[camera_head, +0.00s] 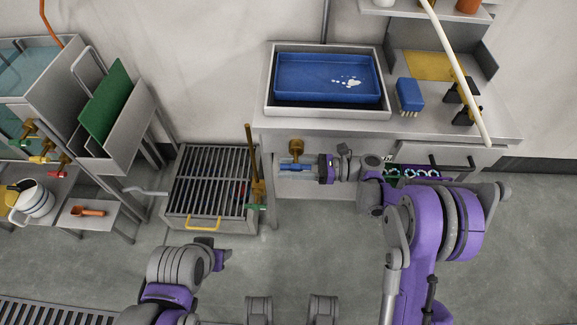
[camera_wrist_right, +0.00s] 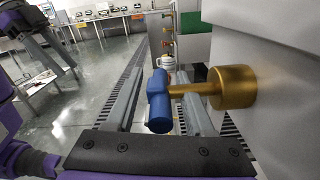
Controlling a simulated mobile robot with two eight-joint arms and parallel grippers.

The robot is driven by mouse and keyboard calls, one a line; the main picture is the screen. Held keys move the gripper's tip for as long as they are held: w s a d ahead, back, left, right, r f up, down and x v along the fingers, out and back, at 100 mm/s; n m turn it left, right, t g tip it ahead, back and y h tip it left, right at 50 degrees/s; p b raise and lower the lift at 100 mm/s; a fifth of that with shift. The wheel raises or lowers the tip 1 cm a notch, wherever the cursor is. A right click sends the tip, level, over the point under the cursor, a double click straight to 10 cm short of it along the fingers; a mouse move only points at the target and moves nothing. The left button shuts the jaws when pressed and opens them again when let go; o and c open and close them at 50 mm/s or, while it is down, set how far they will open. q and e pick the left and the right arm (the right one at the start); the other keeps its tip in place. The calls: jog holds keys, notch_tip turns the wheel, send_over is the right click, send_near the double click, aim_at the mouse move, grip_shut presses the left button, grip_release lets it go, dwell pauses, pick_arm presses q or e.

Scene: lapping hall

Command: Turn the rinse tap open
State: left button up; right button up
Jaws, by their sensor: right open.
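A tap with a blue handle (camera_wrist_right: 159,100) and a brass stem and round brass body (camera_wrist_right: 232,87) comes out of the front of the bench. In the head view, its brass body (camera_head: 296,146) shows below the sink, with the blue handle (camera_head: 291,167) just under it. My right gripper (camera_head: 296,168) is open at the handle. In the right wrist view, the handle appears between the two grey fingers; I cannot tell whether they touch it. My left gripper (camera_head: 222,258) is low over the floor, away from the tap, and its jaws are not clear.
A blue tray (camera_head: 325,79) sits in the basin above the tap. Open floor lies in front.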

jog(key=shift+a, duration=0.15)
grip_shut()
